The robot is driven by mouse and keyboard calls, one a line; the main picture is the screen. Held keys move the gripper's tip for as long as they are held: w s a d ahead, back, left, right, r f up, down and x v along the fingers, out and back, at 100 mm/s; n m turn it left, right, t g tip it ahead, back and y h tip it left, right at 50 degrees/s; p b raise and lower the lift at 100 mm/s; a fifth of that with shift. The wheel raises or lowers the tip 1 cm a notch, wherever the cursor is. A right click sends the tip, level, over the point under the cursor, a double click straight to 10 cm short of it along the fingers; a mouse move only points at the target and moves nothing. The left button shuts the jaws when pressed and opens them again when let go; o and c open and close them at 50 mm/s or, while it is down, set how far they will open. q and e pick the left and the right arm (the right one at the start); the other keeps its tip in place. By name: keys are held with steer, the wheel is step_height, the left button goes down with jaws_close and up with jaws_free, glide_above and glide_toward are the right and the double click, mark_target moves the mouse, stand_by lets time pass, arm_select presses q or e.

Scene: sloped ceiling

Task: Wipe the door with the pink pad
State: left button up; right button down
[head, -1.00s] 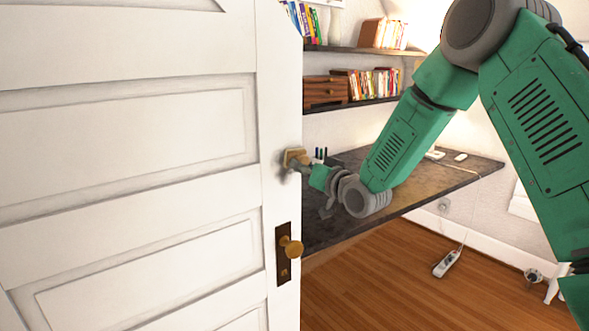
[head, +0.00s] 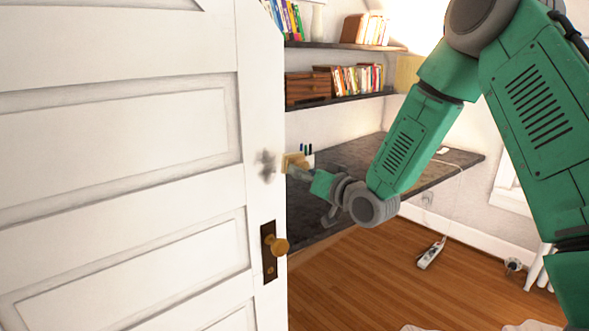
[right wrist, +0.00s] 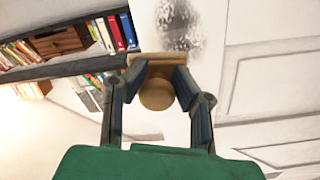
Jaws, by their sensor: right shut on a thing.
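The white panelled door (head: 120,130) fills the left of the head view. A dark grey smudge (head: 265,166) marks it near its right edge, and the smudge also shows in the right wrist view (right wrist: 180,25). My right gripper (head: 303,172) is shut on the round knob of a pad (head: 295,161), which looks tan rather than pink. The wrist view shows the knob (right wrist: 157,94) between both fingers and the flat pad (right wrist: 150,58) beyond. The pad sits right of the smudge at the door's edge; I cannot tell if it touches. My left gripper is out of view.
A brass knob (head: 279,246) on a dark plate sticks out from the door below the smudge. A dark desk (head: 350,160) stands behind my right gripper, under shelves (head: 350,98) with books.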

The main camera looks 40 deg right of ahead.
steer(key=shift+s, duration=0.25)
steer(key=s, duration=0.2)
steer(key=shift+s, duration=0.4)
steer(key=shift+w, duration=0.1)
